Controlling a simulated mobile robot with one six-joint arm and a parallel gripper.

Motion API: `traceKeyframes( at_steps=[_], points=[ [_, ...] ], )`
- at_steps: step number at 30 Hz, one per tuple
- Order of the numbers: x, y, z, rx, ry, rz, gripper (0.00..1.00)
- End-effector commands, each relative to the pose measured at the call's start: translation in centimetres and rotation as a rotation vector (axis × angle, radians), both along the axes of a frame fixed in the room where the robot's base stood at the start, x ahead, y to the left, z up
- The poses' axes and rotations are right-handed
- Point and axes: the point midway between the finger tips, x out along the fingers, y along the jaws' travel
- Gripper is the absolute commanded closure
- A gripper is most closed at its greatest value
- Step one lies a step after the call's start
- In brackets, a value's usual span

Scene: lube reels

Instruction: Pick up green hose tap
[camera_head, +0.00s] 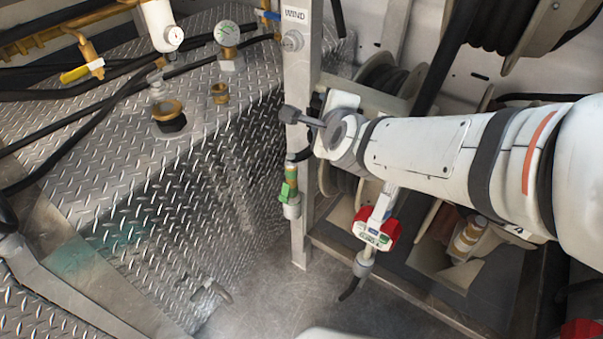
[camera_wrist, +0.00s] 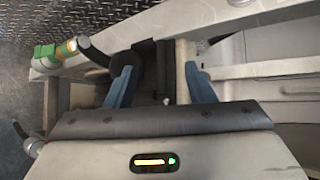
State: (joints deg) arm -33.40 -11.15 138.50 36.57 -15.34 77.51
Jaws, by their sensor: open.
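The green hose tap (camera_head: 289,191) hangs upright on the front of the metal post in the head view, with a brass fitting above and a grey end below. In the wrist view the green hose tap (camera_wrist: 45,56) lies at the upper left, outside the fingers and apart from them. My gripper (camera_wrist: 160,84) shows its two blue fingers spread, with no object held between them. In the head view my arm reaches in from the right, and its end is close to the post, above and right of the tap. The fingers are not clear there.
A red hose tap (camera_head: 377,231) hangs right of the post, below my arm. The metal post (camera_head: 299,225) stands close to my wrist. Hose reels (camera_head: 385,80) are behind. A tread-plate box (camera_head: 150,190) with gauges and valves fills the left. Bare floor (camera_head: 262,285) lies below the green tap.

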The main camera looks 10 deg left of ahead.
Motion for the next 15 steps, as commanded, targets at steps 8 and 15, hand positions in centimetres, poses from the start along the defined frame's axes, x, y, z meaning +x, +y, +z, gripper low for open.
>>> traceKeyframes(
  at_steps=[8,15],
  points=[
    [0.3,5.9,-10.6,0.657,-0.01,-0.357,0.51],
    [-1.9,7.7,-16.3,1.101,-0.071,-0.558,0.51]
  ],
)
